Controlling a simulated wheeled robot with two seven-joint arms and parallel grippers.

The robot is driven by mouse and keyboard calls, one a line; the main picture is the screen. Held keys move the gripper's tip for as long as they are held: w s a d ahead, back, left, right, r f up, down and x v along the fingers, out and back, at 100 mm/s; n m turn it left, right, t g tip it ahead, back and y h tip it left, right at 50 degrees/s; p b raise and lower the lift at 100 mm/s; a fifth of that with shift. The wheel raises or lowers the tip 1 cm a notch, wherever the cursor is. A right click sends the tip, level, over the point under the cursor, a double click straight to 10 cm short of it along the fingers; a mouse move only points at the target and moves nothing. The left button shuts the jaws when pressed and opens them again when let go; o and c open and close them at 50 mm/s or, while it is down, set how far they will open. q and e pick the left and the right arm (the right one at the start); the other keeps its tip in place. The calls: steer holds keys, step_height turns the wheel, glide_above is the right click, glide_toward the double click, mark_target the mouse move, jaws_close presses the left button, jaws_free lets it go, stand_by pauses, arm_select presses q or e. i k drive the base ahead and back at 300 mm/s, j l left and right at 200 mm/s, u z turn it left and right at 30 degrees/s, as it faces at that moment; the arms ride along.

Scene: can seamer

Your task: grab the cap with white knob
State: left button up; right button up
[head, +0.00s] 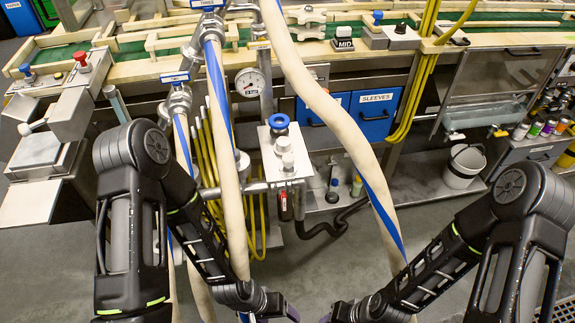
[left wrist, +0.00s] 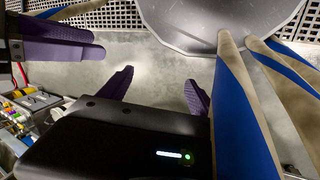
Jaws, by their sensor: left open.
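The cap with the white knob (head: 283,145) sits on top of a small metal stand in the head view, just in front of a blue round knob (head: 279,122). My left gripper (left wrist: 155,90) is open and empty in the left wrist view, its two purple fingers wide apart over bare grey floor. In the head view only a bit of it shows at the bottom edge, well below the stand. My right gripper's purple fingers show at the upper left of the left wrist view, and I cannot tell how far apart they are. The cap is not in the left wrist view.
Thick beige hoses with blue stripes (head: 330,110) hang close on both sides of the stand. Yellow hoses (head: 212,160) run beside it. A pressure gauge (head: 250,82) is behind it. A white bucket (head: 464,165) stands on a low shelf to the right. The floor in front is clear.

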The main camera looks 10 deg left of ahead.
mark_target(289, 167)
steer(key=z, duration=2.4)
steer(key=k+j, duration=0.35)
steer(key=j, duration=0.15)
steer(key=k+j, duration=0.35)
steer(key=j, duration=0.15)
steer(key=k+j, duration=0.4)
